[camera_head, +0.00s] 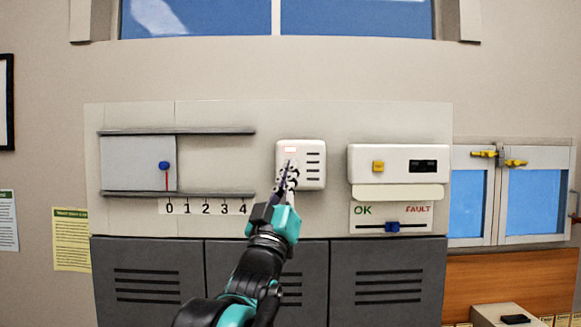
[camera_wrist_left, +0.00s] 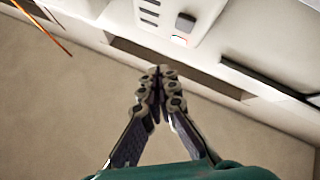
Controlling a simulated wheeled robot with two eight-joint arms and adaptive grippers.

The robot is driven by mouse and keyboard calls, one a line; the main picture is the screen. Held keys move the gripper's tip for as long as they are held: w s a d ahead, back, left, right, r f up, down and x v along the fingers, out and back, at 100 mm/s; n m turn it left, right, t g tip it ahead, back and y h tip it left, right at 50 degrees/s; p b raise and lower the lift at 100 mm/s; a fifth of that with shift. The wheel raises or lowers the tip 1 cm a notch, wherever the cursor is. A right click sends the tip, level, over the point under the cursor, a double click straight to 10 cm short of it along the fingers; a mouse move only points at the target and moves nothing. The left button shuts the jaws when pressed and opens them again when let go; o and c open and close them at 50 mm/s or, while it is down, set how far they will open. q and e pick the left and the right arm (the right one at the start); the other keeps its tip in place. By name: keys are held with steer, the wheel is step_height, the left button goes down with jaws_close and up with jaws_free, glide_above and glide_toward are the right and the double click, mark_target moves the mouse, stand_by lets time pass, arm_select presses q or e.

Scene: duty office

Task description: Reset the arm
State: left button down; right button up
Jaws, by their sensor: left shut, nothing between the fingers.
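My left gripper (camera_head: 289,177) is shut and empty, in front of the lower left of a white wall box (camera_head: 314,165) with dark slots and a small red-lit window (camera_head: 290,150). I cannot tell whether the fingertips touch the box. My left arm (camera_head: 258,265) reaches up from the bottom of the head view. My right gripper is not in view.
Left is a sliding panel (camera_head: 138,163) with a blue knob (camera_head: 164,166) near 0 on a scale (camera_head: 206,206). Right is a white unit (camera_head: 398,163) with a yellow button (camera_head: 378,166), above an OK/FAULT slider (camera_head: 392,227). Grey lockers (camera_head: 385,285) stand below; a latched window (camera_head: 535,195) is farther right.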

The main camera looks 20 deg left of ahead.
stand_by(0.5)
